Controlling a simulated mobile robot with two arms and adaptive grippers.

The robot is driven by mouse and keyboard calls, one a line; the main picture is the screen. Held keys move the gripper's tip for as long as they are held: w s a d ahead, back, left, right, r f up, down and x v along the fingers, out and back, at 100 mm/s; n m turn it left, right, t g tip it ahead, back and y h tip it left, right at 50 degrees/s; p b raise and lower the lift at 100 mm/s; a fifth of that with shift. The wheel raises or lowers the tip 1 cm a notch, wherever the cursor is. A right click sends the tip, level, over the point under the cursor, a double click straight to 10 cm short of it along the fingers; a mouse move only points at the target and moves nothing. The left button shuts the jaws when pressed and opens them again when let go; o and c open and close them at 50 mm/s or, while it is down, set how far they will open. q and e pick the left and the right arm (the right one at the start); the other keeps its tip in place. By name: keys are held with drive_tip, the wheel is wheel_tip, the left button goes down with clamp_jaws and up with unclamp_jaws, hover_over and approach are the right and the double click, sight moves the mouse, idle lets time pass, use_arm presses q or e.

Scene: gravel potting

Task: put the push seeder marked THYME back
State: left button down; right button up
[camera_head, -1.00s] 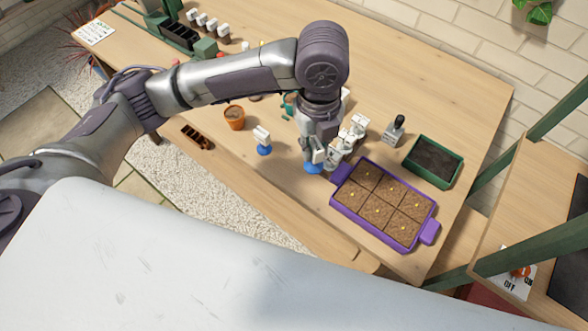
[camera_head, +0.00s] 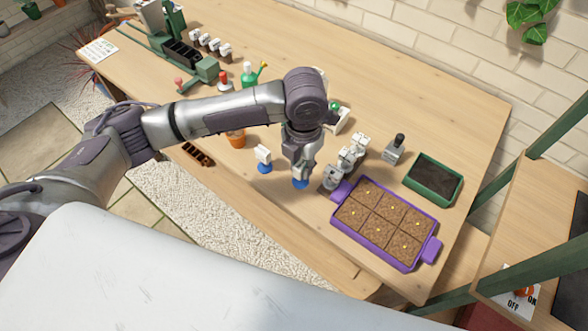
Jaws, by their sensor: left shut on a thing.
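My left gripper (camera_head: 300,168) is shut on a small white push seeder with a blue base (camera_head: 300,184). It holds this seeder near the table's front edge, left of the purple tray; I cannot tell whether the base touches the table. The gripper hides most of the seeder, and no THYME mark is readable. A second white seeder with a blue base (camera_head: 264,158) stands to the left, apart from the held one. A row of white and grey pieces (camera_head: 350,155) stands just right of the gripper; its marks are too small to read. My right gripper is not in view.
A purple tray (camera_head: 338,222) holds soil cells with yellow dots. A green soil box (camera_head: 457,190) and a grey block with a black knob (camera_head: 394,150) stand behind it. A terracotta pot (camera_head: 237,139) is partly behind my arm. The right back of the table is clear.

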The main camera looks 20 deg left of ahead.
sight(294, 173)
use_arm(q)
drive_tip(key=f, duration=0.1)
drive_tip(key=a+f, duration=0.1)
drive_tip(key=f, duration=0.1)
drive_tip(key=a+f+p, duration=0.1)
drive_tip(key=shift+w+f, duration=0.3)
drive_tip(key=shift+w, duration=0.1)
drive_tip(key=shift+f, duration=0.35)
drive_tip(key=shift+f, duration=0.15)
drive_tip(key=c, duration=1)
unclamp_jaws()
